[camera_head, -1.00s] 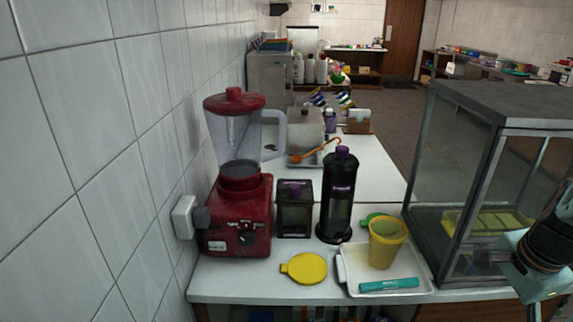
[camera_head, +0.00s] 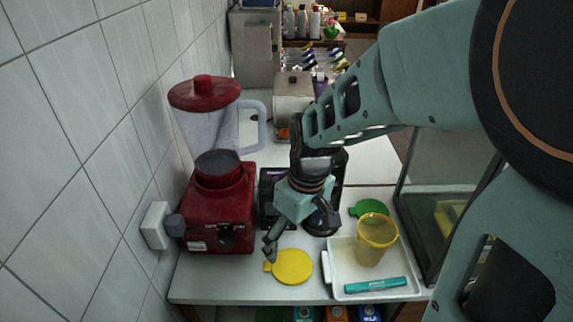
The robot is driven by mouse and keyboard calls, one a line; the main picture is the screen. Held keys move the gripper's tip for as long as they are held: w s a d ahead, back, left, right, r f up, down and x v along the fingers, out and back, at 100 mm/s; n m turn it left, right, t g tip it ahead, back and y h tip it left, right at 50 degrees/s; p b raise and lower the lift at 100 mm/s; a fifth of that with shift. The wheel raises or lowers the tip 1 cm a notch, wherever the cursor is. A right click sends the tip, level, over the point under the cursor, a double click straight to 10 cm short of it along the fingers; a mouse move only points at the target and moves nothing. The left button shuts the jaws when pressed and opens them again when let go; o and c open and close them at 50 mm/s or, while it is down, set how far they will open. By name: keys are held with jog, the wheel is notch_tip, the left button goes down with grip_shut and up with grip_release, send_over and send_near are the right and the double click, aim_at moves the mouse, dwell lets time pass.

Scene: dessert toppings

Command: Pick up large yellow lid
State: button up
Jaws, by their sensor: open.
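The large yellow lid (camera_head: 292,267) lies flat on the white counter, left of the white tray, with its small tab pointing left. My gripper (camera_head: 268,248) is open and points down just above and behind the lid's left side, close to the tab. I cannot tell whether the fingertips touch the lid. The gripper partly hides the dark container and the black bottle behind it.
A red blender (camera_head: 220,205) stands left of my gripper, close to the tiled wall. The white tray (camera_head: 332,285) on the right holds a yellow cup (camera_head: 376,238) and a teal marker (camera_head: 375,284). A green lid (camera_head: 368,207) lies behind the cup. A glass case (camera_head: 440,200) stands at right.

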aim_at(290, 264)
jog(key=f, duration=0.7)
jog(key=w+f, duration=0.1)
jog(key=f, duration=0.2)
jog(key=shift+a+f+b, duration=0.3)
jog(key=shift+a+b, duration=0.05)
jog(key=c, duration=0.9)
